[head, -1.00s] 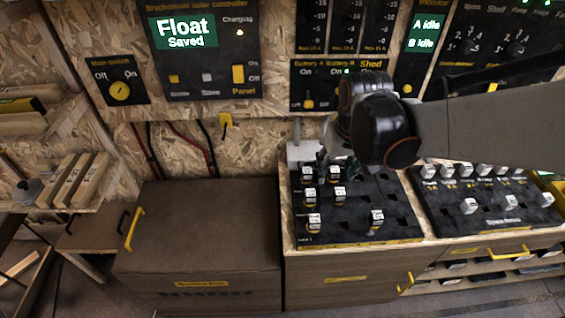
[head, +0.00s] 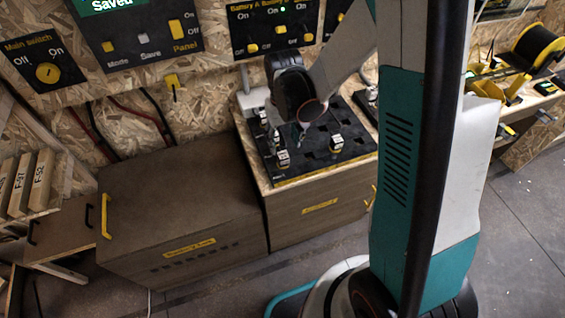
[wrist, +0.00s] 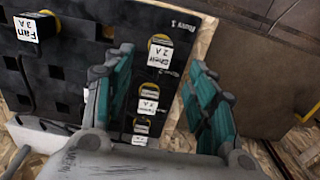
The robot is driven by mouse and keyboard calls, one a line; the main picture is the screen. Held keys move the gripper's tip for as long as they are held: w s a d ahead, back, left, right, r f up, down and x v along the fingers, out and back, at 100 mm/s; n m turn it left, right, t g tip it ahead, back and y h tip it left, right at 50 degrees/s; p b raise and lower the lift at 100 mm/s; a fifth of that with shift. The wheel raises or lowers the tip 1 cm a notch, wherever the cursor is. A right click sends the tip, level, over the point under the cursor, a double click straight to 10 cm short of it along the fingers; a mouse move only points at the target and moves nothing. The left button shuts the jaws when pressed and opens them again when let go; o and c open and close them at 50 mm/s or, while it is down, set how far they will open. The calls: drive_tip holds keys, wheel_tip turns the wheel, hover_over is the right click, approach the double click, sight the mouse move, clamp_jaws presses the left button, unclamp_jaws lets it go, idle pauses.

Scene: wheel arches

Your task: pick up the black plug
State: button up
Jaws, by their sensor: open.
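Several black plugs with white labels stand in a dark socket board (head: 318,158) on top of a wooden cabinet. I cannot tell which one the task means. In the head view, one plug (head: 283,158) is at the board's front left and another (head: 337,143) is to its right. In the wrist view, a row of plugs shows between my fingers: a "Shelf 2 A" plug (wrist: 159,53), one below it (wrist: 148,97) and a lower one (wrist: 141,128). A "Fan 3 A" plug (wrist: 36,27) is at upper left. My gripper (wrist: 162,62) is open and empty above the row.
A brown chest (head: 180,205) stands left of the cabinet. Wall panels with switches (head: 42,72) are behind the board. My column hides part of the right side.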

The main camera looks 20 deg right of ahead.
sight(283, 155)
drive_tip(key=shift+w+f+b, duration=0.1)
drive_tip(key=shift+f+b, duration=1.5)
drive_tip(key=shift+f, duration=2)
drive_tip(key=shift+r, duration=0.1)
drive_tip(key=c, duration=1.1)
